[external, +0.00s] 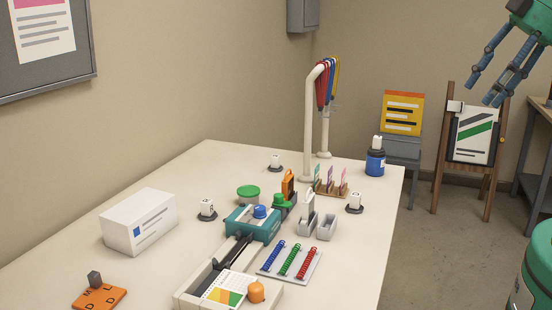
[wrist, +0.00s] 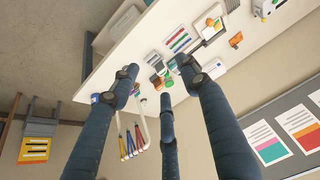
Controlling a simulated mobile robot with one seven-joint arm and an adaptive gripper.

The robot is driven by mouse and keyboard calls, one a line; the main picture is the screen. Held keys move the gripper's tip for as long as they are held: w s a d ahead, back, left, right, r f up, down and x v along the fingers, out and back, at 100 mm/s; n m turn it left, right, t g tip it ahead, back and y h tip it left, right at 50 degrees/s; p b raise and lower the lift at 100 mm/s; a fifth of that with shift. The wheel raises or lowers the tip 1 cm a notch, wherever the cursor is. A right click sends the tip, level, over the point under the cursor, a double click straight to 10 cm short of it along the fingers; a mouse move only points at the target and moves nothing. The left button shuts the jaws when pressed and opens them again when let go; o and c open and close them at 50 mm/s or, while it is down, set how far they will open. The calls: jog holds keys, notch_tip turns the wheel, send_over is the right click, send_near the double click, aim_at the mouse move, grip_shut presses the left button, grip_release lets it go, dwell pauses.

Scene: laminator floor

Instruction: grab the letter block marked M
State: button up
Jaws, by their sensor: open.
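An orange plate (external: 107,296) with dark letters lies at the near left corner of the table in the external view. One letter on it looks like an M. A small dark grey block (external: 94,278) stands upright on the plate; I cannot read any mark on it. Small white blocks on dark round bases stand at the left (external: 207,205), back (external: 275,160) and right (external: 354,199); their marks are too small to read. My gripper (external: 481,96) is open and empty, high at the upper right, far from all of these. Its spread fingers (wrist: 158,78) fill the middle of the wrist view.
The table (external: 180,175) also holds a white box (external: 138,222), a teal device (external: 252,224), a strip rack (external: 291,262) and a blue bottle (external: 375,163). A tall white frame (external: 309,120) with hanging straps rises at the back. The table's far left is bare.

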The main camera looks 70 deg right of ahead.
jog(key=w+d+r+m+g+h, duration=0.15)
jog(key=w+d, duration=0.25)
jog(key=w, duration=0.6)
jog(key=w+d+r+m, duration=0.3)
jog(key=w+d, duration=0.2)
jog(key=w, duration=0.6)
jog(key=w+d+r+m+g+h, duration=0.1)
jog(key=w+d+r+m, duration=0.2)
jog(key=w, duration=0.7)
jog(key=w+d+f+m+g+h, duration=0.1)
jog(key=w+d+f+m, duration=0.2)
jog(key=w+d+f, duration=0.75)
jog(key=w+d+f+m+g, duration=0.1)
jog(key=w+d+f+m, duration=0.2)
jog(key=w+d+f, duration=0.7)
jog(key=w+d+f+m, duration=0.2)
jog(key=w+d+f, duration=0.3)
jog(key=f, duration=0.2)
jog(key=w+d+f+m+g, duration=0.1)
jog(key=w+d+f+m, duration=0.1)
jog(key=w+d+f, duration=0.3)
notch_tip(320, 180, down, 2)
jog(key=shift+w+d+f+h+p, duration=0.2)
jog(key=shift+w+d+h+p, duration=0.15)
jog(key=shift+h, duration=0.1)
jog(key=x, duration=0.8)
jog(key=shift+d+f+b, duration=0.15)
jog(key=shift+f+b, duration=0.05)
jog(key=shift+b, duration=0.25)
